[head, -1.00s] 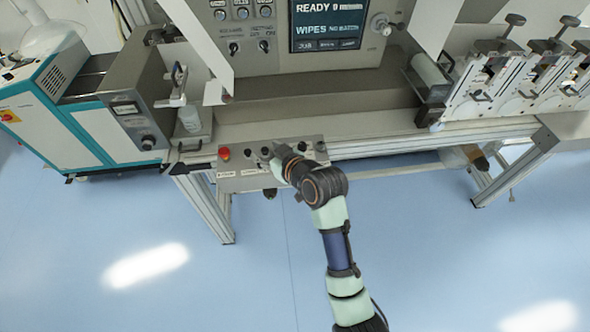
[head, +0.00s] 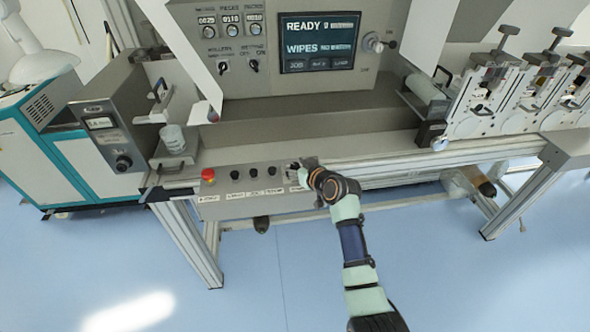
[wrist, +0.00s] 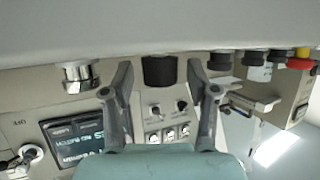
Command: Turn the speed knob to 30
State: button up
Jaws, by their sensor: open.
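A grey control panel (head: 225,188) runs along the front of the machine, with a red button and several black knobs. My gripper (head: 298,172) is at the panel's right part and covers what lies behind it in the head view. In the wrist view, my gripper (wrist: 160,88) has its two fingers apart, one on each side of a large black knob (wrist: 159,70). I see no finger touching it. This looks like the speed knob, but its label and scale cannot be read. A silver knob (wrist: 80,76) lies left of the fingers.
Smaller black knobs (head: 253,172) and the red button (head: 208,174) are on the panel left of my gripper. The screen (head: 319,43) above reads READY. A white jar (head: 173,139) stands on the left. Open floor lies in front.

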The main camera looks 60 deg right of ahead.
jog(key=shift+w+d+f, duration=0.1)
jog(key=shift+w, duration=0.05)
grip_shut()
jog(key=shift+p, duration=0.3)
jog(key=shift+r+p, duration=0.2)
jog(key=shift+p, duration=0.1)
